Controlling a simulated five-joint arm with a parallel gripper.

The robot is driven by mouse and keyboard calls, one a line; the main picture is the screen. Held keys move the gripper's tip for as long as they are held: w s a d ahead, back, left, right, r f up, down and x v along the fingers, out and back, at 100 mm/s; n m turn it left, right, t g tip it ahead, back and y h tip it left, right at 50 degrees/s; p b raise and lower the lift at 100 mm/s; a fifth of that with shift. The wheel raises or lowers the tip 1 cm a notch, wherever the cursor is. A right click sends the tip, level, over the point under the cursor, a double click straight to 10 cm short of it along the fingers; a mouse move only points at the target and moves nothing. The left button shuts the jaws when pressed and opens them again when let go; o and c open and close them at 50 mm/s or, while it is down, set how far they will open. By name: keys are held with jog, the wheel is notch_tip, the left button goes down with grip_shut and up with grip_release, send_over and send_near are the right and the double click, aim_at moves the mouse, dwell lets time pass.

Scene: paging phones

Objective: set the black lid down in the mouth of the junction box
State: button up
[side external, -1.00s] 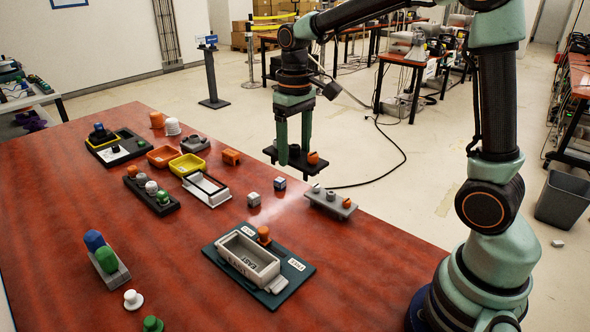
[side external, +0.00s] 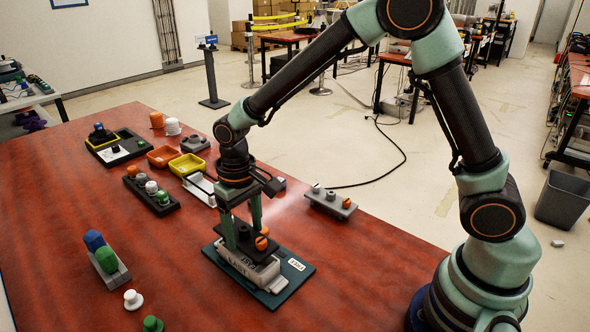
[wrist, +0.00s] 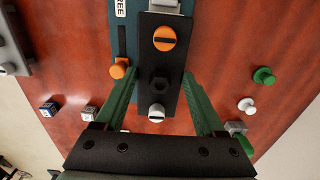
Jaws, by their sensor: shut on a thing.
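The black lid (wrist: 160,62) is a long plate bearing an orange slotted knob, a black hex boss and a grey slotted knob. My gripper (wrist: 163,88) is shut on it, one green finger on each side. In the side view my gripper (side external: 243,236) points down over the grey junction box (side external: 256,273), with the lid at the box's mouth. The lid and fingers hide most of the mouth. I cannot tell whether the lid rests in it or hovers just above. The box sits on a dark teal base plate (side external: 295,274).
An orange knob (wrist: 120,68) stands on the base plate close beside my finger. A grey stand with small knobs (side external: 331,202) is to the right. A white tray (side external: 201,188) is behind the box.

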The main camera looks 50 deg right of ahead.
aim_at(246, 240)
jog(key=shift+f, duration=1.65)
dwell(1.9)
jog(key=o, duration=1.4)
jog(key=shift+o, duration=0.2)
jog(key=shift+r, duration=3.2)
